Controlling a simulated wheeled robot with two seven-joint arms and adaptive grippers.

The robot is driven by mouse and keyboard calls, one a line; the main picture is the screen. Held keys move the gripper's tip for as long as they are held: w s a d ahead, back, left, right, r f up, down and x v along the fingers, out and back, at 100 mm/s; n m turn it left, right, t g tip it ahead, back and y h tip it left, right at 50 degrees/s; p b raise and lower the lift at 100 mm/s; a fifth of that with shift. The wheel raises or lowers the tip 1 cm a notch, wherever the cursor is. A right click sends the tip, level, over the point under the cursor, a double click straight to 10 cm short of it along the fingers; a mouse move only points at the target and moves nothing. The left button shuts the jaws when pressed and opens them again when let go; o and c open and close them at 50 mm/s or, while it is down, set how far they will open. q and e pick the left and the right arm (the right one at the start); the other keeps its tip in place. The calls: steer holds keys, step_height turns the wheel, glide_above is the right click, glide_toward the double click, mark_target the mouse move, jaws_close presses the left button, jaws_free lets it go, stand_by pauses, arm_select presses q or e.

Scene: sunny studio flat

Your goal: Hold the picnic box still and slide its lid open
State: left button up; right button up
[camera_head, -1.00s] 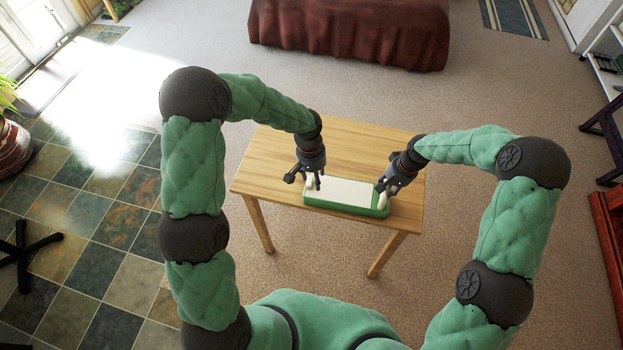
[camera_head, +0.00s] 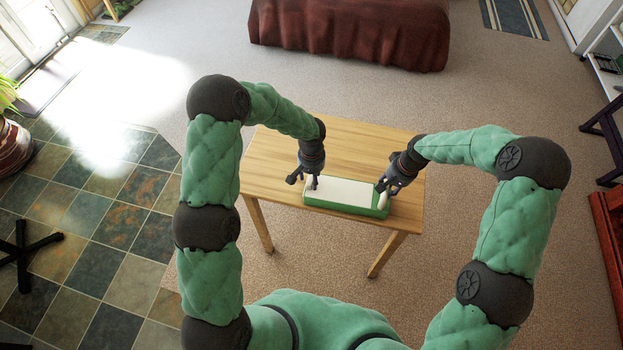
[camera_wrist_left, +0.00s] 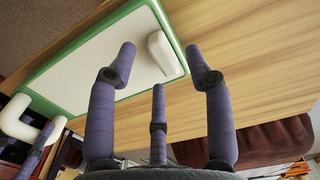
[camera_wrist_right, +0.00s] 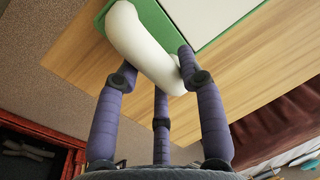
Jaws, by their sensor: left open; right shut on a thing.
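The picnic box (camera_head: 346,210) is green and lies on the wooden table with its white lid (camera_head: 350,193) on top. My left gripper (camera_head: 307,183) is over the box's left end. In the left wrist view its fingers (camera_wrist_left: 165,62) are open around the side of a small white lid grip (camera_wrist_left: 162,53), with a gap left. My right gripper (camera_head: 384,190) is at the box's right end, shut on the white handle (camera_wrist_right: 143,40), which shows between its fingers in the right wrist view. The handle also shows at the far end in the left wrist view (camera_wrist_left: 22,122).
The wooden table (camera_head: 270,160) is otherwise bare, with free room behind and left of the box. A brown covered bed or sofa (camera_head: 350,30) stands well beyond it. Carpet surrounds the table.

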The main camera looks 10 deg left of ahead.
arm_select(q)
steer(key=shift+f, duration=0.85)
arm_select(e)
steer(key=shift+s+f, duration=0.2)
steer(key=shift+s, duration=0.05)
arm_select(q)
steer(key=shift+c, duration=0.3)
jaws_close()
steer(key=shift+a, duration=0.1)
steer(key=a, duration=2.2)
steer(key=shift+s, duration=0.3)
